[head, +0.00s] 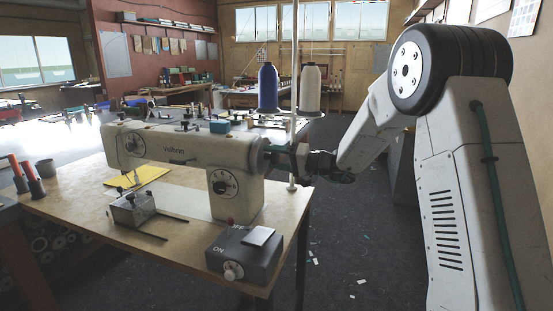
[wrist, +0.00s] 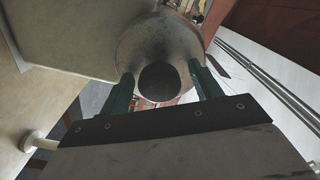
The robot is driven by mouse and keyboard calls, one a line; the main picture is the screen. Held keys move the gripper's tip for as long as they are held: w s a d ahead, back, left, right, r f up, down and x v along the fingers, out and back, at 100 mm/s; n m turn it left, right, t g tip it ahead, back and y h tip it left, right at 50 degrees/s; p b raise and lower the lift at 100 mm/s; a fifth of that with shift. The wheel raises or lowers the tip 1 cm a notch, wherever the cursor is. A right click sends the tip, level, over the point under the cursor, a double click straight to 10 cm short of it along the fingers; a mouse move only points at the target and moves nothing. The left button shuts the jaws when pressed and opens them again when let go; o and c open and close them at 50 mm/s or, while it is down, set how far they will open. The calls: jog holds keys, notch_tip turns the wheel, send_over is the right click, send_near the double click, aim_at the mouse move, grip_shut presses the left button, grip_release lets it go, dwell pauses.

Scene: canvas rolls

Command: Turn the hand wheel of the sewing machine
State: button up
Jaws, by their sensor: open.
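The cream sewing machine (head: 185,150) stands on a wooden table in the head view. Its hand wheel (head: 258,154) is at the right end of the machine, partly hidden behind my gripper (head: 283,157). In the wrist view the round grey hand wheel (wrist: 160,38) with its dark hub (wrist: 160,83) faces the camera. My gripper's two green fingers (wrist: 160,80) are open, one on each side of the hub, with their tips close to the wheel. I cannot tell whether they touch it.
A control box (head: 243,254) sits at the table's (head: 190,235) front edge. A thread stand holds a blue spool (head: 268,87) and a white spool (head: 310,88) just above and behind my gripper. A yellow cloth (head: 137,175) lies left. The floor to the right is mostly clear.

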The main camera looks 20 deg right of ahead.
jog(key=c, duration=1)
jog(key=shift+d, duration=0.1)
